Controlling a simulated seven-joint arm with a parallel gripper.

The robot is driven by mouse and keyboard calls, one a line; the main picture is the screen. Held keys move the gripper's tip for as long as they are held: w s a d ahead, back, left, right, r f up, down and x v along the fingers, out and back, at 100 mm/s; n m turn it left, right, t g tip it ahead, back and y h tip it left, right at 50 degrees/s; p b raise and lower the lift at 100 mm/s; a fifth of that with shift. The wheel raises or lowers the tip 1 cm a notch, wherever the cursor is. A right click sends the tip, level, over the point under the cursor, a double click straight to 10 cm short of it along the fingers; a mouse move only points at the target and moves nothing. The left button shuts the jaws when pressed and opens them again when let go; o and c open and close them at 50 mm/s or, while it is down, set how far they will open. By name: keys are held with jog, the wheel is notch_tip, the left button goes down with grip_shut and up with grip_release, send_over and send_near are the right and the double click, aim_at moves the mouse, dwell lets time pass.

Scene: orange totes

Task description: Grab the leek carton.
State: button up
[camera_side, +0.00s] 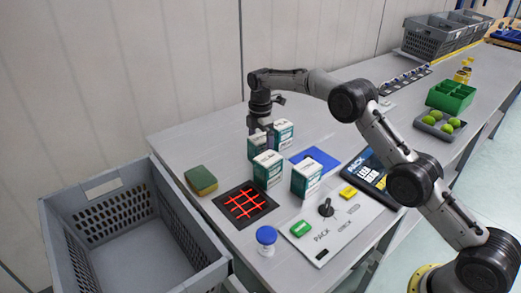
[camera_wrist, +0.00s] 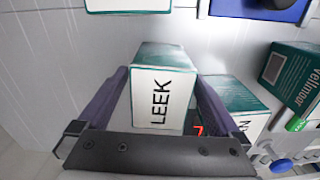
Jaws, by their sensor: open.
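The leek carton (camera_wrist: 160,100) is a white and green box with LEEK on its white face. It stands between the two fingers of my gripper (camera_wrist: 162,77) in the wrist view. The fingers are open, one on each side of it; whether either touches it I cannot tell. In the side view my gripper (camera_side: 261,126) is low over the carton at the back left of the group (camera_side: 256,148), which appears to be the leek carton. Its lettering cannot be read there, and the gripper partly covers its top.
Similar cartons stand close by: one behind right (camera_side: 284,134), one in front (camera_side: 267,171), one front right (camera_side: 306,179). A green-yellow sponge (camera_side: 201,181), black grid pad (camera_side: 245,204), blue-lidded jar (camera_side: 266,240) and blue mat (camera_side: 318,158) lie around. A grey crate (camera_side: 185,225) is at left.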

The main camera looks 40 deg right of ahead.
jog(key=shift+f, duration=0.75)
jog(key=shift+c, duration=0.3)
